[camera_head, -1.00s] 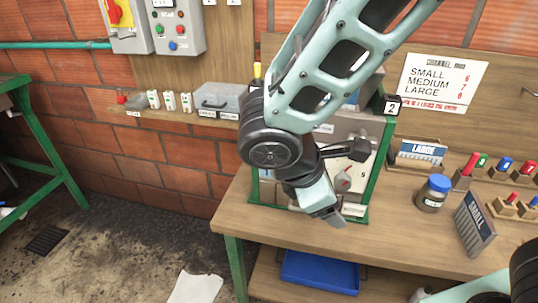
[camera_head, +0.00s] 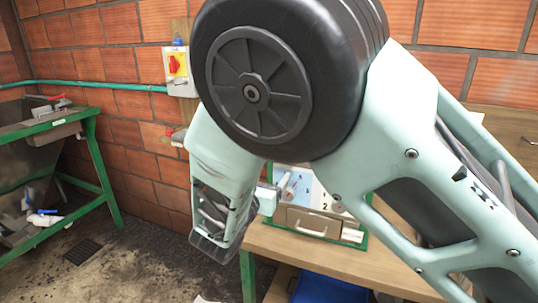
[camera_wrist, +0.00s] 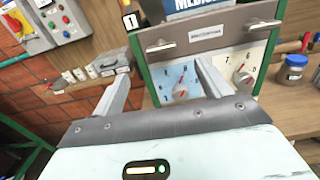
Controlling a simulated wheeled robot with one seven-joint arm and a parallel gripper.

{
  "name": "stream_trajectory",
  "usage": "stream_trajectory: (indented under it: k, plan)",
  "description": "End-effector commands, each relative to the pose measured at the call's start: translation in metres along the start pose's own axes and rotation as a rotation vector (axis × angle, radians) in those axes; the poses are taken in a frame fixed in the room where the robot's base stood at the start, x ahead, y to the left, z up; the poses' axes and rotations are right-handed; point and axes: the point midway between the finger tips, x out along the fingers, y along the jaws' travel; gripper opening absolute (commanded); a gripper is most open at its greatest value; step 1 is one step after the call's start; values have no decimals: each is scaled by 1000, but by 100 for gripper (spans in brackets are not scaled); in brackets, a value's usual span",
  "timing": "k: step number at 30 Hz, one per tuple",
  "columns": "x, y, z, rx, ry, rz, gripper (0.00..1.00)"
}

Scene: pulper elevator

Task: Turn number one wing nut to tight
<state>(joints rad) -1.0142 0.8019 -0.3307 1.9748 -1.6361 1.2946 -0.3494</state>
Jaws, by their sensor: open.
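In the wrist view, two metal wing nuts stick out of the grey top plate of a green-framed panel unit: the left one (camera_wrist: 160,46) beside the corner marked 1, the right one (camera_wrist: 265,23) farther right. Below them are a blue-white dial plate (camera_wrist: 175,82) with a red pointer and a second dial (camera_wrist: 243,77). My gripper (camera_wrist: 162,68) is open and empty, its two fingers apart, with the left wing nut appearing above the gap between them. In the head view my arm covers most of the panel unit (camera_head: 306,222), and the wing nuts cannot be made out there.
A grey lidded case (camera_wrist: 112,62) sits on a wall shelf to the left. The wooden bench (camera_head: 300,256) has a blue bin (camera_head: 330,290) below. A green-legged table (camera_head: 102,172) stands left, with open floor between.

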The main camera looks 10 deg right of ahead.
Motion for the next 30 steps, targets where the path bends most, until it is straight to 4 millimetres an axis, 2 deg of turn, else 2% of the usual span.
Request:
stream_trajectory:
  k: [1, 9, 15, 21, 29, 30]
  plan:
    - [12, -1, 3, -1, 0, -5, 76]
    - [67, -1, 2, 0, 2, -4, 76]
    - [97, 0, 2, 0, 2, -2, 76]
    - [110, 0, 0, 1, 2, -1, 76]
    - [111, 0, -1, 2, 2, 0, 76]
    - [111, 0, -1, 2, 2, 0, 74]
